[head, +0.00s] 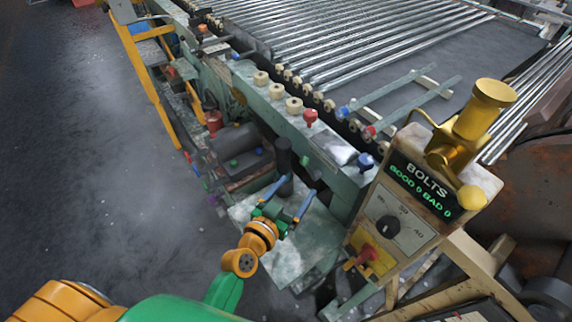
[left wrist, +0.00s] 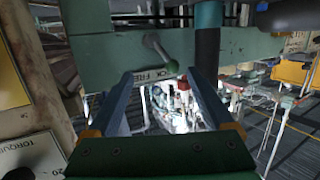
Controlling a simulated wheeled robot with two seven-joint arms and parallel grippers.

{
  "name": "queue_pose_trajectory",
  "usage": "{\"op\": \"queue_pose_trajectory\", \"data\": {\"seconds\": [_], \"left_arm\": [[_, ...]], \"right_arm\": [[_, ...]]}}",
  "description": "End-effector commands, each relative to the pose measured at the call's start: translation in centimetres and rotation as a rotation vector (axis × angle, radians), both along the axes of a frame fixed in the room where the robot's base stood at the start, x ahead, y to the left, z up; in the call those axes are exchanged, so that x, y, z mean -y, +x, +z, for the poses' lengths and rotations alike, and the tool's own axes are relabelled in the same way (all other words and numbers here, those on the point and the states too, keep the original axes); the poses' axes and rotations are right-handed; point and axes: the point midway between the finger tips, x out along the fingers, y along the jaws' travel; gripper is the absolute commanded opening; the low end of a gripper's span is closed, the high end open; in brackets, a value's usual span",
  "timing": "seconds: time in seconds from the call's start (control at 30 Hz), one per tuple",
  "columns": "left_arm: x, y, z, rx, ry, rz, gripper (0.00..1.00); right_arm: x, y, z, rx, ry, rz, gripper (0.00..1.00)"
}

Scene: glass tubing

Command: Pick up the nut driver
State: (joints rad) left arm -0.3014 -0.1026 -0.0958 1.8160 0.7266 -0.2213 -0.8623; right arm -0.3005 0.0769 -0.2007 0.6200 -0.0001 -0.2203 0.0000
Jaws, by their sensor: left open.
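My left gripper (head: 298,184) reaches in from the bottom left in the head view, its two blue fingers spread with nothing seen between them. It is over the pale green plate at the machine's near end, beside a dark upright post (head: 284,160). I cannot pick out the nut driver with certainty in either view. My right gripper is not in view.
A control box marked BOLTS (head: 425,190), with a golden cylinder (head: 487,108) on top, stands to the right. The green rail (head: 262,100) carries rollers and coloured knobs. Glass tubes (head: 370,40) lie behind. Yellow railing (head: 150,85) stands at left; the floor there is clear.

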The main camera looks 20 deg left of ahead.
Motion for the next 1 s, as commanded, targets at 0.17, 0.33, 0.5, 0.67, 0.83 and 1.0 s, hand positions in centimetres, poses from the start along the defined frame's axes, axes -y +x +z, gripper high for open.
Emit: {"op": "queue_pose_trajectory", "data": {"seconds": [0.17,0.33,0.5,0.67,0.83,1.0], "left_arm": [[-4.5,2.5,3.4,0.173,-0.01,0.284,0.86],[-6.0,4.0,3.6,0.195,-0.001,0.363,0.86],[-6.0,5.9,2.9,0.195,0.0,0.36,0.86],[-6.0,8.9,2.4,0.195,0.0,0.359,0.86],[-6.1,9.7,2.5,0.192,0.0,0.358,0.86],[-6.1,9.7,2.5,0.193,0.0,0.358,0.72]], "right_arm": [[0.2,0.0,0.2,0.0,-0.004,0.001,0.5],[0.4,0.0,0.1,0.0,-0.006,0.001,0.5],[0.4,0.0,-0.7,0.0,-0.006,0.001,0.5],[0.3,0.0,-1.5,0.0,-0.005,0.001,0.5],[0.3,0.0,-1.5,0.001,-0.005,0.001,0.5],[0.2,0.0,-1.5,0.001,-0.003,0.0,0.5]]}}
